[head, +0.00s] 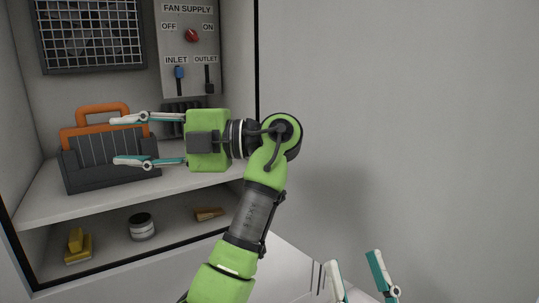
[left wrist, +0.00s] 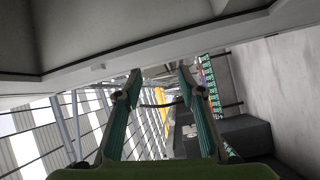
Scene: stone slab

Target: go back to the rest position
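The cabinet shelf (head: 190,181) lies below the left gripper. Under it are a jar (head: 142,228), yellow blocks (head: 78,248) and a small tan piece (head: 209,214). A fan supply panel (head: 188,60) and a grille (head: 90,37) are above. A bare wall (head: 400,120) fills the right.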

